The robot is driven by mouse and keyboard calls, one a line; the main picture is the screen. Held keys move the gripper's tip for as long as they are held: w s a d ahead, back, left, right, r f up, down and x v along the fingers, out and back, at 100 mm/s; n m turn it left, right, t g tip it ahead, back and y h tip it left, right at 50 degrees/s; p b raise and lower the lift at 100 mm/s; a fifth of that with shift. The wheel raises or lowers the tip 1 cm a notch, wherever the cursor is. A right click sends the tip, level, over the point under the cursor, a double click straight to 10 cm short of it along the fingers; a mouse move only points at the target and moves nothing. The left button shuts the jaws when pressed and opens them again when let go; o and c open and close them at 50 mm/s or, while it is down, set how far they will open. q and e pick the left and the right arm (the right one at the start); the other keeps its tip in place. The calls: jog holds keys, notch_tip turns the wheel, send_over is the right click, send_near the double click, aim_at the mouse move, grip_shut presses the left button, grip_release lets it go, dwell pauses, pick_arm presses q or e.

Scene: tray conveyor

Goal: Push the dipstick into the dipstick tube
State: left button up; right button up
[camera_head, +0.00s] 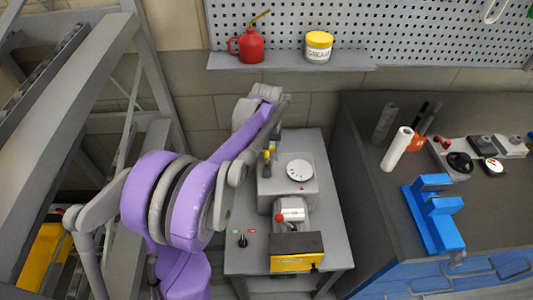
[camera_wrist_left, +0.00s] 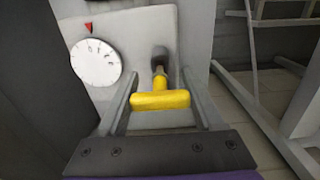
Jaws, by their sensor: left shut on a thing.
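The dipstick has a yellow T-shaped handle (camera_wrist_left: 160,100), seen between the fingers of my left gripper (camera_wrist_left: 161,92) in the left wrist view. Its short yellow stem lines up with the dark dipstick tube (camera_wrist_left: 159,58), and the two appear to meet. How deep the dipstick sits is hidden. My left gripper (camera_head: 269,146) is shut on the handle there, partly hidden by my arm. My right gripper is not in view.
The grey machine (camera_head: 287,185) with a white dial (camera_head: 299,170) stands on a narrow grey table (camera_head: 244,262). A small vise-like device (camera_head: 291,213) is in front. A dark workbench with a blue stand (camera_head: 433,212) is at right, steel framing (camera_head: 148,60) at left.

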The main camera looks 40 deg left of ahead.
aim_at(266, 165)
pick_arm(q)
jog(key=shift+f+b, duration=1.5)
jog(key=shift+f, duration=0.95)
jog(key=o, duration=1.4)
notch_tip(266, 165, up, 11)
jog(key=shift+f+p, duration=0.1)
jog(key=shift+p, duration=0.3)
jog(key=s+d+f+m+t+p, duration=0.1)
jog(key=s+d+m, duration=0.1)
jog(key=s+d, duration=0.4)
jog(key=s+d+f+m+t+p, duration=0.1)
jog(key=s+d+f+m+t, duration=0.1)
jog(key=s+d, duration=0.4)
jog(key=s+d+f+m+t+p, duration=0.1)
jog(key=s+d+f+m+t, duration=0.1)
jog(key=s+d+m, duration=0.2)
jog(key=shift+s+d+f, duration=0.1)
jog(key=shift+s+d, duration=1.15)
